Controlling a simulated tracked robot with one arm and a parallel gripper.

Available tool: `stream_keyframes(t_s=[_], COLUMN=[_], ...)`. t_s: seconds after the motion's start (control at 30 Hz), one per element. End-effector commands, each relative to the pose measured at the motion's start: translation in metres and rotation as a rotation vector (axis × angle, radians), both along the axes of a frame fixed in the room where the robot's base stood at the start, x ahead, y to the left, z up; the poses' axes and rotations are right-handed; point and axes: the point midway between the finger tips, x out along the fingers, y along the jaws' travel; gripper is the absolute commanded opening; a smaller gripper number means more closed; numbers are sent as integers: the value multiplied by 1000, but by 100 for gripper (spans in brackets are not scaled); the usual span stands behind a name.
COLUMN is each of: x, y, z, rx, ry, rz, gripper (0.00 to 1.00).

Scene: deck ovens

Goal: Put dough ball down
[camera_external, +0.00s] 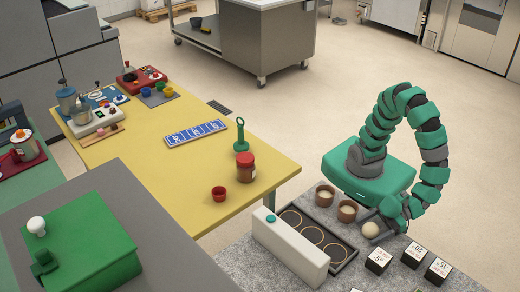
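A pale dough ball (370,230) is at the grey speckled counter, just right of a black tray (343,262) with a row of three ring outlines. My gripper (372,228) is low at the end of the green arm, with its grey fingers close around the ball. The view is too small to tell whether the fingers press on the ball or whether the ball touches the counter. Two brown bowls with pale contents, one (325,196) and another (347,211), stand behind the tray.
A long white box (290,249) with a teal button stands along the tray's left side. Black-and-white number blocks (378,260) stand to the right of the ball. A yellow table (190,185) at left holds a red jar (246,168) and a small red cup (219,194).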

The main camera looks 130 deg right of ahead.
Motion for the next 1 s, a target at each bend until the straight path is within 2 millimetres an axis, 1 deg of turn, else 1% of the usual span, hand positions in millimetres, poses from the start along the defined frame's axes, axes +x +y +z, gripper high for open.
stream_keyframes(t_s=[0.57, 0.8, 0.83, 0.9, 1.0], x=[0, 0, -1, -12, -27], y=[0, 0, 1, 6, 11], z=[0, -4, -2, 6, 11], rx=[1, 3, 4, 1, 1], ry=[0, 0, 0, 1, 3], rz=[0, -1, 1, 4, 5], gripper=[73, 73, 73, 73, 73])
